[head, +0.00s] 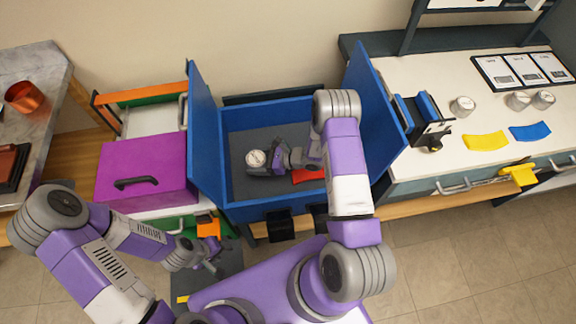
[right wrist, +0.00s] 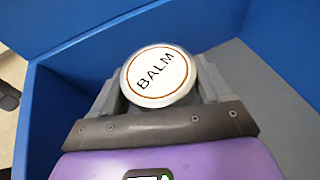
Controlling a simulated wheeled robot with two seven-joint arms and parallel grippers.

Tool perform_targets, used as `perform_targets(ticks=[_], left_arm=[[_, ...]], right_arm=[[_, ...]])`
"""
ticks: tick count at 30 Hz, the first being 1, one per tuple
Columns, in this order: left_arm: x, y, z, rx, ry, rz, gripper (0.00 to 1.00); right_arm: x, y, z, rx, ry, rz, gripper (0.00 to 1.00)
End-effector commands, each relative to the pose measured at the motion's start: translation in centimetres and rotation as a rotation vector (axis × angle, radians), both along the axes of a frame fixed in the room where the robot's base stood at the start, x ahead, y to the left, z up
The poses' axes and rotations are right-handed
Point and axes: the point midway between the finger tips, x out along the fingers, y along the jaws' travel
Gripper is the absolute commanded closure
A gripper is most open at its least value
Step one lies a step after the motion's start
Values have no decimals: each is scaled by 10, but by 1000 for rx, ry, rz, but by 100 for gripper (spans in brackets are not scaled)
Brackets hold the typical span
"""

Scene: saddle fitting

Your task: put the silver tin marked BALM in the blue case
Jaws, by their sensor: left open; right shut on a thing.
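The silver tin (head: 256,158) has a white lid marked BALM, which is readable in the right wrist view (right wrist: 158,77). My right gripper (head: 262,165) is shut on the tin and reaches down between the walls of the blue case (head: 262,208). The case stands open, with its two side panels raised. Whether the tin touches the grey floor of the case cannot be told. My left gripper (head: 210,264) is open and low, in front of the case and to its left, away from the tin.
A red piece (head: 308,175) lies in the case beside my right gripper. A purple box (head: 145,172) stands left of the case. The right counter holds several tins (head: 462,107), a yellow piece (head: 486,141), a blue piece (head: 530,132) and a black-and-blue device (head: 425,120).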

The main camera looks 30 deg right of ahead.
Motion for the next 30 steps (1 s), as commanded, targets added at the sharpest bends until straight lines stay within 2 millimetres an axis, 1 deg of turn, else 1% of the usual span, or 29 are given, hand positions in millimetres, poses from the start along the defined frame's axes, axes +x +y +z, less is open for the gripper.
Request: perform_targets(ticks=[1, 4, 9, 12, 17, 24, 30], left_arm=[[0, 0, -5, 0, 0, 0, 57], [0, 0, -9, 0, 0, 0, 57], [0, 0, -19, 0, 0, 0, 57], [0, 0, -23, 0, 0, 0, 57], [0, 0, -26, 0, 0, 0, 57], [0, 0, -37, 0, 0, 0, 57], [0, 0, -35, 0, 0, 0, 57]], right_arm=[[3, -4, -7, 1, 0, -26, 60], [7, -9, -20, -1, 0, -54, 60], [7, -9, -54, -2, 1, -55, 60], [7, -9, -67, -2, 0, -55, 60], [7, -9, -77, -1, -1, -53, 60], [7, -9, -108, -2, -2, -53, 60], [7, -9, -108, -1, -3, -54, 60]])
